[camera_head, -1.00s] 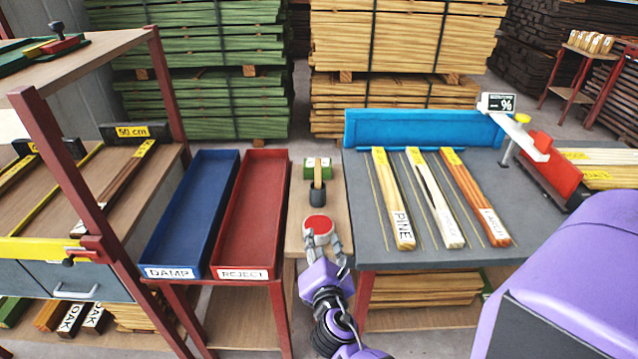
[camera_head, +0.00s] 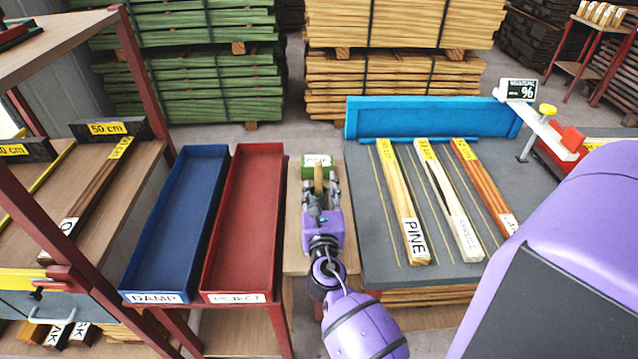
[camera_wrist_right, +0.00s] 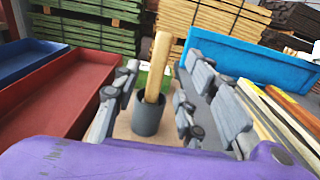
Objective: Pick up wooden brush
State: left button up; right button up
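The wooden brush shows as a pale wooden handle (camera_head: 319,178) standing up out of a dark grey cup on the narrow wooden stand. In the right wrist view the handle (camera_wrist_right: 157,65) leans slightly and the grey cup (camera_wrist_right: 148,116) shows whole. The brush's lower end is hidden in the cup. My right gripper (camera_head: 321,188) is open around the brush, and its fingers (camera_wrist_right: 162,72) stand left and right of the handle and cup with gaps. My left gripper is not in view.
A green box (camera_head: 309,162) sits behind the cup. The red REJECT tray (camera_head: 243,225) and blue DAMP tray (camera_head: 175,225) lie left. The grey bench (camera_head: 385,270) with labelled wood strips and a blue backstop (camera_head: 430,119) stands right.

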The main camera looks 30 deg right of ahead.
aim_at(319, 177)
jog(key=x, duration=0.5)
jog(key=shift+w+r+p, duration=0.1)
jog(key=shift+w+p, duration=0.2)
jog(key=shift+s, duration=0.1)
grip_shut()
